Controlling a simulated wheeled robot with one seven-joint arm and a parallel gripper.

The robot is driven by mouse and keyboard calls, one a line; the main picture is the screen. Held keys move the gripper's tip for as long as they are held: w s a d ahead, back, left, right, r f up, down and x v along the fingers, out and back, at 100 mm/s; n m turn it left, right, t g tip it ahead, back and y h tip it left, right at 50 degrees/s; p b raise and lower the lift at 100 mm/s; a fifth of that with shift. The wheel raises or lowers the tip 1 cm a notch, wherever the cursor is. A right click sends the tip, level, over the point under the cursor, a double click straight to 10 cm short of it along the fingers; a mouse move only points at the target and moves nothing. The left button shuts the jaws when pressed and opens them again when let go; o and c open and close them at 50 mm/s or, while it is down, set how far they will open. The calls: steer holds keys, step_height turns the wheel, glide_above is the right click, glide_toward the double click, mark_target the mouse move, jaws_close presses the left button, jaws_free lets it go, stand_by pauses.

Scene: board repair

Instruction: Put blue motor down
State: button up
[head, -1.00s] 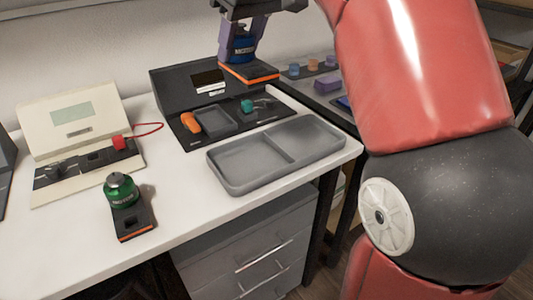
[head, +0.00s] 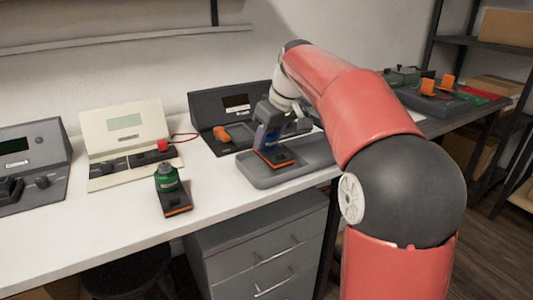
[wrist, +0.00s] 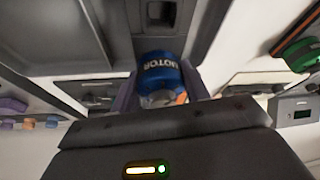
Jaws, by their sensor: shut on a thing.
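My gripper (head: 267,138) is shut on the blue motor (wrist: 160,72), whose lettering shows between the two purple fingers in the wrist view. The motor's black base with an orange edge (head: 277,158) is level and lies over the left part of the grey two-part tray (head: 258,182) in the head view. I cannot tell whether the base touches the tray. My fingers hide most of the motor's body in the head view. A green motor (head: 166,180) stands on its own black, orange-edged base on the white table, left of the tray.
A black device (head: 232,103) with an orange part (head: 221,134) stands behind the tray. A cream device (head: 124,125) with a red part stands left of it, and a grey device (head: 35,155) further left. The white table (head: 110,235) is clear in front.

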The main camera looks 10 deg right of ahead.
mark_target(269, 146)
steer(key=shift+f+b, duration=0.7)
steer(key=shift+f, duration=0.6)
steer(key=shift+f, duration=0.1)
steer(key=shift+f, duration=0.15)
steer(key=o, duration=1.2)
steer(key=shift+s+r, duration=0.1)
steer(key=shift+r, duration=0.5)
steer(key=p+v, duration=0.2)
steer(key=v, duration=0.9)
steer(key=shift+r, duration=0.15)
